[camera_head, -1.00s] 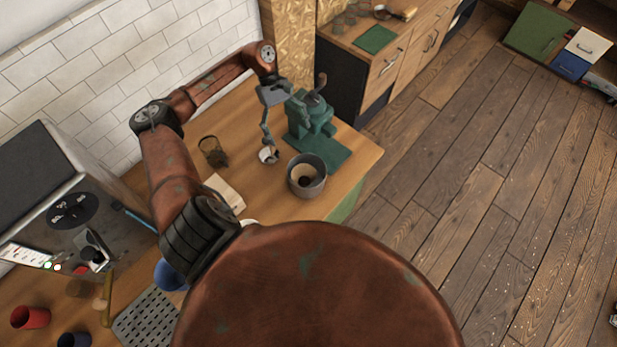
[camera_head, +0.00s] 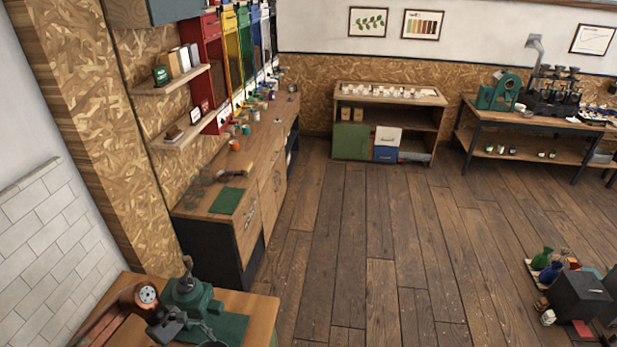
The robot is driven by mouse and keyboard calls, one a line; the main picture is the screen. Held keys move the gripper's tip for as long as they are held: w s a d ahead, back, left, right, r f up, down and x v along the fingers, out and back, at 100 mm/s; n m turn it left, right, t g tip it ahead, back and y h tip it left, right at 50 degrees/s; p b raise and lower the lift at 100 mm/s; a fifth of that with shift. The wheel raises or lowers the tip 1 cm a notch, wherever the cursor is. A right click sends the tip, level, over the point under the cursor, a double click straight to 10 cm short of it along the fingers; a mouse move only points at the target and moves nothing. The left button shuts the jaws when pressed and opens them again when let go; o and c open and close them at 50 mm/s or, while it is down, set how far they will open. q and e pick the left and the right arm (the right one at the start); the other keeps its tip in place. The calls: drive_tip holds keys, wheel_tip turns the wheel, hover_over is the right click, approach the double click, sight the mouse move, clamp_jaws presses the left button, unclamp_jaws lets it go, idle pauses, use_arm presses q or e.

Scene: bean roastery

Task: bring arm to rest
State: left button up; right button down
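My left arm comes in at the bottom left corner, its rust-red forearm low over the wooden table (camera_head: 262,310). Its grey gripper (camera_head: 170,325) is beside the green grinder (camera_head: 192,298), at its near left side. I cannot tell whether they touch. The fingers are too dark and overlapped to show whether they are open. The rim of a dark round container (camera_head: 212,344) just shows at the bottom edge. My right gripper is out of view.
A long wooden counter (camera_head: 262,150) with a green mat (camera_head: 227,201) runs along the left wall. A low shelf unit (camera_head: 390,97) and a workbench (camera_head: 540,115) stand at the back. Dark crates and sacks sit at the lower right. The plank floor (camera_head: 380,240) between is mostly clear.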

use_arm(q)
drive_tip(key=shift+r, duration=1.85)
drive_tip(key=shift+f, duration=0.1)
